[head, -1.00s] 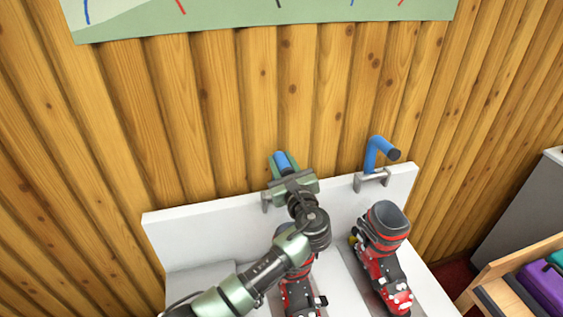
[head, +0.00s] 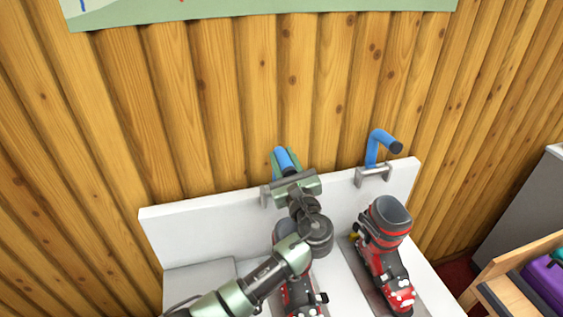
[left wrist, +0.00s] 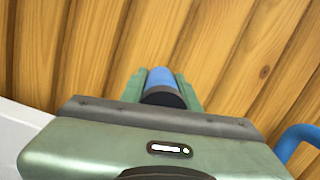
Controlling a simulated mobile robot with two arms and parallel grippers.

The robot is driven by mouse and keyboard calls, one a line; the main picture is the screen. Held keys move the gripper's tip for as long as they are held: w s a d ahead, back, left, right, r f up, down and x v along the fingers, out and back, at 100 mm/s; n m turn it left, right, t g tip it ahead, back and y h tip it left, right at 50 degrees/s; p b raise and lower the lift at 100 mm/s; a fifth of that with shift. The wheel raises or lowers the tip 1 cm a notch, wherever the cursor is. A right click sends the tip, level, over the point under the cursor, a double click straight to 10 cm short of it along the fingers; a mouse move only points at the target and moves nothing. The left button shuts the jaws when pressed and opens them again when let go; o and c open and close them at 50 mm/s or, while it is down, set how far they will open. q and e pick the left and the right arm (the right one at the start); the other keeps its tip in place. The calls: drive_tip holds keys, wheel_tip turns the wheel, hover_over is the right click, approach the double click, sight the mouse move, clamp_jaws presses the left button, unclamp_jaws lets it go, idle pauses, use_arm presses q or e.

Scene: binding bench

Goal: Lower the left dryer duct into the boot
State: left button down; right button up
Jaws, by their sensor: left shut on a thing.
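The left dryer duct (head: 284,160) is a blue tube with a dark end. It stands at the white bench's back panel, above the left boot. My left gripper (head: 284,163) is shut on it; the left wrist view shows the blue duct (left wrist: 160,82) between the two green fingers. The left boot (head: 298,294), red and black, stands below, and my arm hides much of it. The right duct (head: 381,138) is a bent blue tube in its bracket. The right boot (head: 386,240) stands in front of it with its grey cuff open upward. My right gripper is not in view.
The white bench (head: 190,231) has a raised back panel against a wooden plank wall (head: 220,100). A wooden crate (head: 486,283) with a purple item and a grey cabinet (head: 530,200) stand at the right. The bench's left part is clear.

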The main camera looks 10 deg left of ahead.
use_arm(q)
drive_tip(key=s+t+b, duration=0.1)
drive_tip(key=b, duration=0.3)
drive_tip(key=s+d+f+t+y+b, duration=0.1)
drive_tip(key=s+t+b, duration=0.1)
drive_tip(key=b, duration=0.2)
drive_tip(key=s+d+f+t+y+b, duration=0.1)
drive_tip(key=b, duration=0.3)
drive_tip(key=shift+s+f+t+b, duration=0.25)
drive_tip(key=shift+s+t+b, duration=0.05)
drive_tip(key=shift+s+b, duration=0.1)
drive_tip(key=shift+s+d+r+b, duration=0.1)
drive_tip(key=shift+s+b, duration=0.15)
drive_tip(key=shift+b, duration=0.3)
drive_tip(key=shift+t, duration=0.3)
